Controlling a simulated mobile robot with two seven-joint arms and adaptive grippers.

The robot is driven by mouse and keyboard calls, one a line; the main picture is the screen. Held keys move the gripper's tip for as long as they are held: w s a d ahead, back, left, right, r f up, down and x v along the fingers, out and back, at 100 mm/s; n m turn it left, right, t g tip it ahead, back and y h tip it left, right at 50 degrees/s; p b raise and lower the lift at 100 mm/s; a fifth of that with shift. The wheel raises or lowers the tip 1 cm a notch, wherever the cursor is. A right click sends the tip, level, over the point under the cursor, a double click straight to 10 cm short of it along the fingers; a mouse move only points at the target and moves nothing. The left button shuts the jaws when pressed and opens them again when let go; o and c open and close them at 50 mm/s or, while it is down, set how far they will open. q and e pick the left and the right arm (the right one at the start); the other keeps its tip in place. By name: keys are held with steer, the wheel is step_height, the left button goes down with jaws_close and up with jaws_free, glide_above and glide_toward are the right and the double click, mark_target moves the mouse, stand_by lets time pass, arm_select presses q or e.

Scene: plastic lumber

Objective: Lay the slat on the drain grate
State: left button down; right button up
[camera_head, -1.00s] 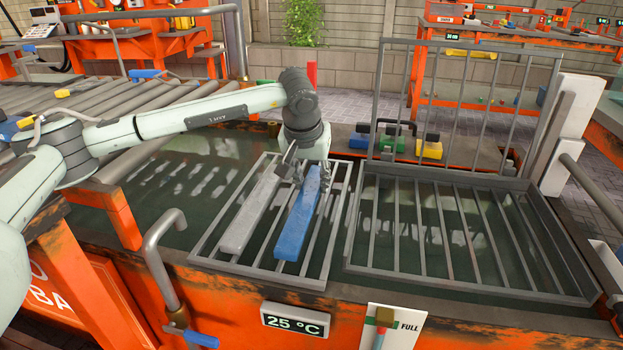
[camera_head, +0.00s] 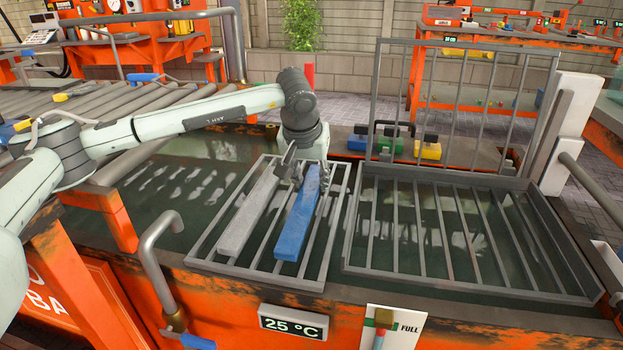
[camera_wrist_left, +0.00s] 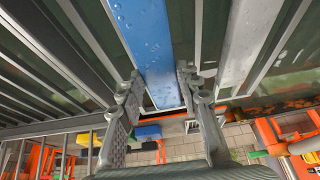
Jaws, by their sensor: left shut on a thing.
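A blue slat (camera_head: 297,225) lies along the bars of the drain grate (camera_head: 206,265), beside a grey slat (camera_head: 247,213) to its left. My left gripper (camera_head: 298,176) is at the far end of the blue slat. In the left wrist view the blue slat (camera_wrist_left: 146,40) runs between the two fingers of my left gripper (camera_wrist_left: 160,90), which are shut on it, and its surface looks wet. The grey slat (camera_wrist_left: 248,40) shows beside it there. My right gripper is in neither view.
A barred basket (camera_head: 470,272) with a raised barred lid (camera_head: 455,100) stands right of the grate over dark water. A bent grey pipe (camera_head: 150,255) rises at the front edge. Blue, green and yellow blocks (camera_head: 395,146) sit behind the tank. Rollers (camera_head: 110,100) lie back left.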

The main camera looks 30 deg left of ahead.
arm_select(q)
steer(key=shift+s+d+f, duration=0.1)
steer(key=shift+f, duration=0.5)
steer(key=shift+s+d+f, duration=0.1)
steer(key=shift+f, duration=0.5)
steer(key=c, duration=1)
jaws_free()
steer(key=shift+d, duration=0.1)
steer(key=shift+s+d+r, duration=0.1)
steer(key=shift+s+r, duration=0.1)
steer(key=shift+r, duration=0.3)
steer(key=v, duration=0.5)
steer(key=a+v, duration=0.1)
steer(key=v, duration=0.2)
steer(key=shift+w+r, duration=0.25)
steer(key=shift+r, duration=0.2)
steer(key=shift+w+d+r, duration=0.1)
steer(key=shift+d+r, duration=0.1)
steer(key=shift+r, duration=0.1)
